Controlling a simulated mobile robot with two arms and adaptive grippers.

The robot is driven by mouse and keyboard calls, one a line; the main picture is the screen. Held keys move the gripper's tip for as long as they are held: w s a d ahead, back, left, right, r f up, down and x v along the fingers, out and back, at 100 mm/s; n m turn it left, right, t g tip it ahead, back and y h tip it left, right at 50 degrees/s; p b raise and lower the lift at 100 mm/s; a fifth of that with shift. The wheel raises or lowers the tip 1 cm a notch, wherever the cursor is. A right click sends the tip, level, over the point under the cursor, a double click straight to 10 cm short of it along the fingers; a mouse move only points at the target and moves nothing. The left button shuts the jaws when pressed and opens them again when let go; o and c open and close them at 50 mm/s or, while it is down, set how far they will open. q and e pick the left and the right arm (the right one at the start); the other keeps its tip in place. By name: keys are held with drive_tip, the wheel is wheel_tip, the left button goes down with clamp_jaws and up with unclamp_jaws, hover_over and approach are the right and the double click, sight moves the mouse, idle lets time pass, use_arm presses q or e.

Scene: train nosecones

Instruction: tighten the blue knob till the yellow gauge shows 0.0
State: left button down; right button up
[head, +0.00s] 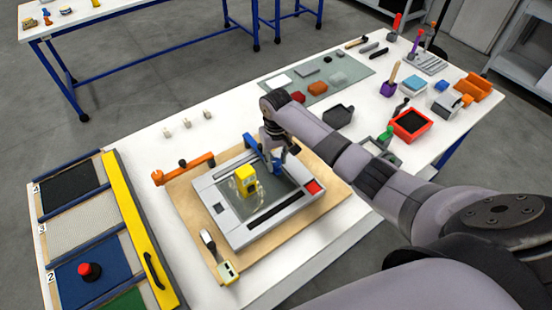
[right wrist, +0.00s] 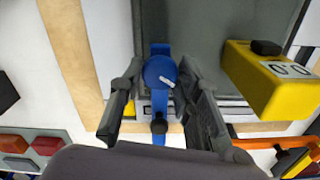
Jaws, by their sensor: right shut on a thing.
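The blue knob (right wrist: 158,73), with a white mark on its top, is between the fingers of my right gripper (right wrist: 163,82) in the right wrist view. It belongs to a blue clamp (head: 254,146) at the far edge of a grey framed plate. My right gripper (head: 279,152) is shut on the knob and mostly hides it in the head view. The yellow gauge (head: 245,181) stands on the plate beside the clamp. In the right wrist view the gauge (right wrist: 270,88) shows what look like two zeros; the decimal point is not clear. My left gripper is not in view.
The grey plate (head: 230,212) lies on a wooden board (head: 187,203). An orange clamp (head: 184,170) is at its left and a yellow-ended tool (head: 227,271) in front. Red and black trays (head: 411,125) and tools fill the right side. The table's far left is mostly clear.

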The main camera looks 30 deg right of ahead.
sight(276, 162)
drive_tip(key=shift+m, duration=0.5)
drive_tip(key=shift+r, duration=0.1)
drive_tip(key=o, duration=1.1)
drive_tip(key=shift+o, duration=0.2)
wheel_tip(276, 162, up, 12)
idle(0.3)
